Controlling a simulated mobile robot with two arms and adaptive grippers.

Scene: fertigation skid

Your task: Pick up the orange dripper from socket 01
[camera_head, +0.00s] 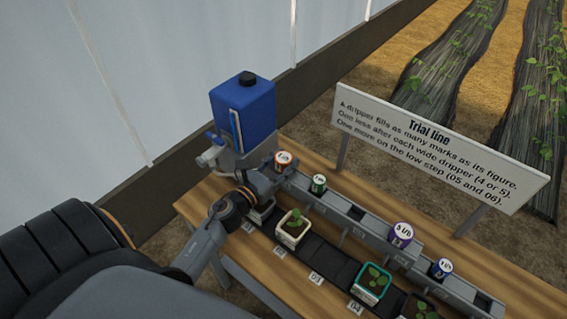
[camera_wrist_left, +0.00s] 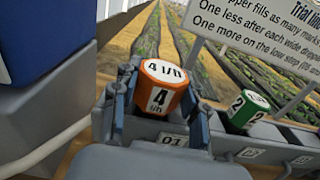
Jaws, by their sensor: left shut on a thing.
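The orange dripper (camera_head: 282,158) has a white top and stands upright at the far left end of the grey rail. In the left wrist view the orange dripper (camera_wrist_left: 160,86) reads "4 l/h", just behind the "01" label (camera_wrist_left: 172,141). My left gripper (camera_head: 271,174) reaches it from the left. In the left wrist view my left gripper (camera_wrist_left: 161,103) has a blue-grey finger on each side of the dripper and is shut on it. The dripper's lower end is hidden, so I cannot tell whether it still sits in socket 01. My right gripper is not in view.
A blue tank (camera_head: 243,110) stands close behind the gripper. Green (camera_head: 318,184), purple (camera_head: 401,234) and blue (camera_head: 441,268) drippers sit along the rail (camera_head: 337,207). Potted seedlings (camera_head: 292,228) line the black belt in front. A "Trial line" sign (camera_head: 440,140) stands behind.

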